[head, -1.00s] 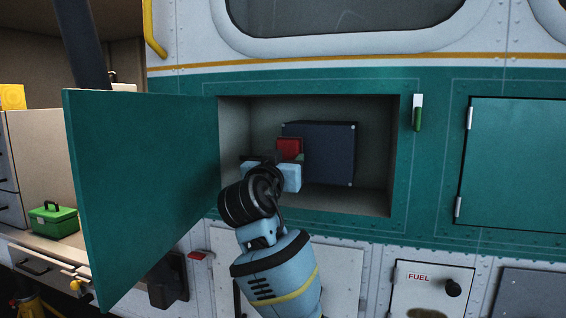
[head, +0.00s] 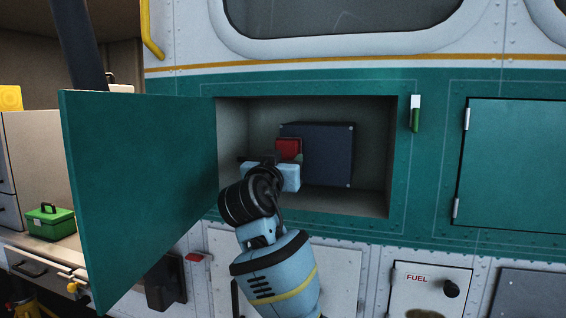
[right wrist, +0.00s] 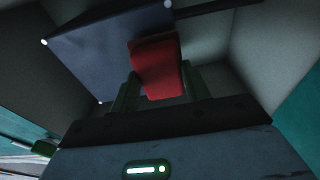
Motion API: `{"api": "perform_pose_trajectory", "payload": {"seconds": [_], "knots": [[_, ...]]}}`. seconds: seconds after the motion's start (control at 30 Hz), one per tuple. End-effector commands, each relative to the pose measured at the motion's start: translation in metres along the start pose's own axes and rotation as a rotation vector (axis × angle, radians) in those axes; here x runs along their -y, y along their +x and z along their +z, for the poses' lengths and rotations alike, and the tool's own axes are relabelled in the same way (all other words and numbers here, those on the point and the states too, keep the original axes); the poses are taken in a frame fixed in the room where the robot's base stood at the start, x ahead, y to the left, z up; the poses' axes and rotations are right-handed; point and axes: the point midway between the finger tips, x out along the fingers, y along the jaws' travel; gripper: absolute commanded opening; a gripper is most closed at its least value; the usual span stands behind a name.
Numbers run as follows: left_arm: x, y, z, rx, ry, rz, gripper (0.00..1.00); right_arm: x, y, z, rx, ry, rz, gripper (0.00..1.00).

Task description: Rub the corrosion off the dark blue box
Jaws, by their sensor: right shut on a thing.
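The dark blue box (head: 328,150) sits inside the open bay, its front showing small bright corner bolts. I make out no corrosion on it; its left part is hidden behind my gripper. My right gripper (head: 287,161) reaches into the bay and is shut on a red pad (head: 289,148), at the left side of the box. In the right wrist view the red pad (right wrist: 157,68) is between the two fingers, and the dark blue box (right wrist: 95,45) lies behind it. The pad looks close to the box, but I cannot tell if they touch. My left gripper is not in view.
The open teal door (head: 140,190) stands out on the left. A green latch handle (head: 415,118) is right of the bay. A green case (head: 51,222) sits on a bench at far left.

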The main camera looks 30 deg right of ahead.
Motion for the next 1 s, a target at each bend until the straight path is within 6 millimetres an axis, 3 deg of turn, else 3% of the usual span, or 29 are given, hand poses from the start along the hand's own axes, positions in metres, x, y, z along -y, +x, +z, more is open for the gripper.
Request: {"api": "perform_pose_trajectory", "payload": {"seconds": [0.73, 1.0], "knots": [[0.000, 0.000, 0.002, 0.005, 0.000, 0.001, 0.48, 0.000, 0.012, 0.001, -0.001, 0.000, 0.000, 0.25], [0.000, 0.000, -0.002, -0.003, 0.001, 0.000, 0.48, -0.017, 0.011, 0.001, -0.002, 0.002, 0.000, 0.25]]}}
